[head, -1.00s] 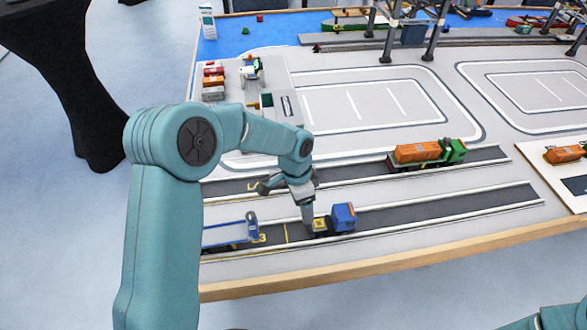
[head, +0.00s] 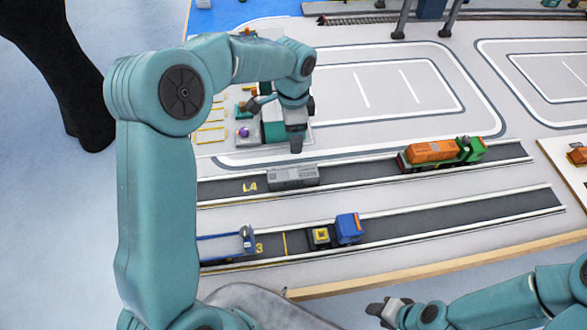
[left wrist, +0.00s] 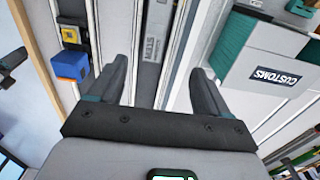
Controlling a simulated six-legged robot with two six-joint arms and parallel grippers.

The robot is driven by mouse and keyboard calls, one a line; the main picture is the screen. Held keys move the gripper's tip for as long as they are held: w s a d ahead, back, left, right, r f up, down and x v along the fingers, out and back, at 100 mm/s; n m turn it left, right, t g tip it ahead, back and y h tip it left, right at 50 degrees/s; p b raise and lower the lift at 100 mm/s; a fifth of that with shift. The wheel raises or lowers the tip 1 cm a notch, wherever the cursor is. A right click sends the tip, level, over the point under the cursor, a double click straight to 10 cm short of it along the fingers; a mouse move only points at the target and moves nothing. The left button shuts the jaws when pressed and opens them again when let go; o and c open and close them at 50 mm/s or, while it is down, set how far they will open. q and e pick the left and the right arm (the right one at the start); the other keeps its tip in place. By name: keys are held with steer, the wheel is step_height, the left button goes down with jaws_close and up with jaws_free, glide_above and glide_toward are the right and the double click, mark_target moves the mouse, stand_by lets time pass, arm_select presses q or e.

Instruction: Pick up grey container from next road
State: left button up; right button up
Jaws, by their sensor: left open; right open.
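The grey container (head: 293,178) lies on the far road (head: 360,168) beside the L4 marking. It also shows in the left wrist view as a grey strip (left wrist: 152,48) between the finger lines. My left gripper (head: 279,122) is above and beyond the container in the head view, apart from it. Its two fingers (left wrist: 160,75) are spread and empty in the left wrist view. My right gripper (head: 384,311) is at the bottom of the head view, off the table's front edge, open and empty.
A truck with blue and yellow parts (head: 348,228) and a blue trailer (head: 226,246) stand on the near road. A green truck with an orange load (head: 434,153) is right on the far road. A CUSTOMS building (left wrist: 270,62) is close right of my left fingers.

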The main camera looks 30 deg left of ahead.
arm_select(q)
steer(key=p, duration=0.1)
glide_above(293, 174)
steer(key=f, duration=0.6)
steer(key=w+f, duration=0.1)
steer(key=f, duration=0.3)
steer(key=shift+s+a+f, duration=0.1)
steer(key=shift+s+f, duration=0.15)
steer(key=shift+f, duration=0.25)
steer(key=f+p, duration=0.1)
steer(key=f, duration=0.1)
steer(key=f+p, duration=0.1)
steer(key=f, duration=0.1)
steer(key=shift+s+f, duration=0.2)
steer(key=shift+f, duration=0.35)
steer(key=c, duration=1.2)
arm_select(e)
steer(key=r, duration=0.3)
steer(key=shift+w+a, duration=0.1)
steer(key=shift+w, duration=0.1)
